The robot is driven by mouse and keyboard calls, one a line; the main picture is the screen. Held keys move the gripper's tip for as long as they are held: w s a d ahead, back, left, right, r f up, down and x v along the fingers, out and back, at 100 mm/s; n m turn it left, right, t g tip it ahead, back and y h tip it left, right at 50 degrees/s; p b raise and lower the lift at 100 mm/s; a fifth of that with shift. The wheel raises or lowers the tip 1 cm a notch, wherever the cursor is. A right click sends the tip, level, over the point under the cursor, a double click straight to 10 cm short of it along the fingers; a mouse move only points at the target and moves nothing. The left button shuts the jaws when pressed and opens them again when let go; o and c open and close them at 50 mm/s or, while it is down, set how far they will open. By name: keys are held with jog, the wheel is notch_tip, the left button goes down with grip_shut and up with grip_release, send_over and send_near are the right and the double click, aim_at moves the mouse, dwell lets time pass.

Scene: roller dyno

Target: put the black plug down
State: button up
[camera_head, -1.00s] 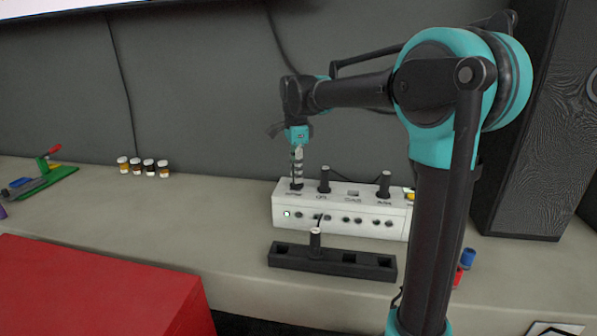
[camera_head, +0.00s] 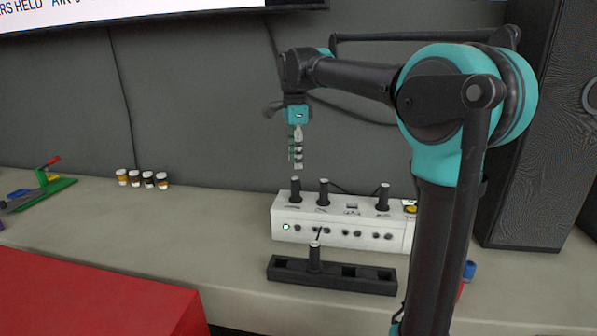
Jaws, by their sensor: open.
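Several black plugs stand upright here. One plug (camera_head: 295,190) stands at the left end of the top of the white box (camera_head: 340,236), directly below my gripper. A second plug (camera_head: 323,192) and a third plug (camera_head: 383,197) also stand on the box. Another plug (camera_head: 315,257) with a light top stands in the black slotted holder (camera_head: 290,275) in front. My gripper (camera_head: 297,163) points down, open and empty, apart from the leftmost plug with a gap between them.
Several small jars (camera_head: 142,179) stand at the back left. A green tool (camera_head: 45,191) lies at the far left. A red surface (camera_head: 90,295) fills the front left. A dark speaker-like cabinet (camera_head: 540,150) stands at the right. The bench left of the box is clear.

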jog(key=shift+r, duration=1.4)
notch_tip(320, 180, up, 13)
dwell(0.5)
